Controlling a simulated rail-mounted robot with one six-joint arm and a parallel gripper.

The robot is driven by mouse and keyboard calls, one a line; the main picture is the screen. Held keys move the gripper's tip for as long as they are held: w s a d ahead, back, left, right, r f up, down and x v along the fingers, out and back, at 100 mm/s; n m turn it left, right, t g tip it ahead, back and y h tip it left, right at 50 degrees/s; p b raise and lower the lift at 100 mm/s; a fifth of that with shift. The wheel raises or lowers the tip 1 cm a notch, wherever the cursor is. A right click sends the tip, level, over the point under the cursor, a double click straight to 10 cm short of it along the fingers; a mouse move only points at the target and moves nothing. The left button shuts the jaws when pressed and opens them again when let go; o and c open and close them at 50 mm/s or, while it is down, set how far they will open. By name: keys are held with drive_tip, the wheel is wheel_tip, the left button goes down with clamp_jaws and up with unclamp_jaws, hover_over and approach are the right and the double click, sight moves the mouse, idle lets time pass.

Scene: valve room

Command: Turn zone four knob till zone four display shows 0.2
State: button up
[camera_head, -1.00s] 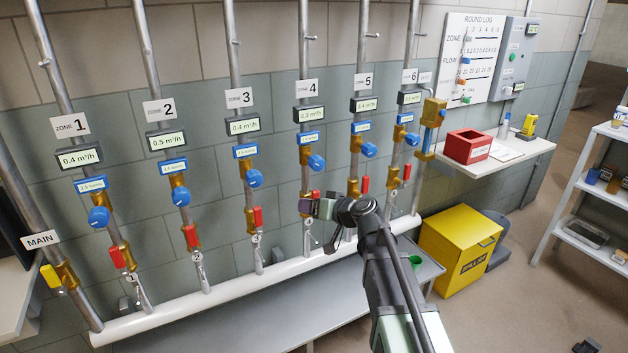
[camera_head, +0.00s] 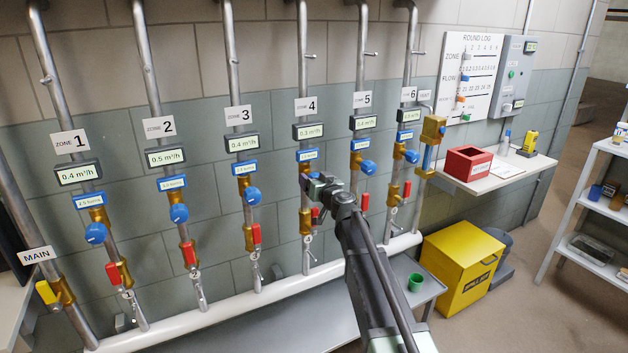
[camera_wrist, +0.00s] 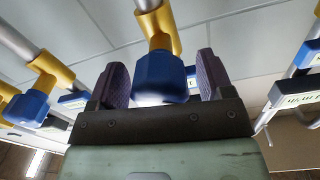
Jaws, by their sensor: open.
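The zone four display (camera_head: 308,131) hangs under the "4" label (camera_head: 305,106); its small digits look like 0.2 or 0.3 m³/h, and I cannot tell which. My gripper (camera_head: 318,183) is at the zone four valve in the head view and hides most of its knob. In the wrist view, a blue knob (camera_wrist: 160,78) on a brass valve body (camera_wrist: 160,30) lies between the two purple finger pads of my gripper (camera_wrist: 161,62). The pads are open, with a gap at the right side of the knob and a narrower one at the left.
The zone three knob (camera_head: 252,196) and zone five knob (camera_head: 368,167) are on the neighbouring pipes. Red lever handles, such as the zone five one (camera_head: 364,201), stick out below. A grey bench (camera_head: 270,325) with a green cup (camera_head: 415,282) stands below the white manifold (camera_head: 270,289).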

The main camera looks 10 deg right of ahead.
drive_tip(key=shift+w+a, duration=0.1)
drive_tip(key=shift+w, duration=0.25)
drive_tip(key=c, duration=0.9)
drive_tip(key=m, duration=0.4)
drive_tip(key=o, duration=0.9)
drive_tip(key=v, duration=1.1)
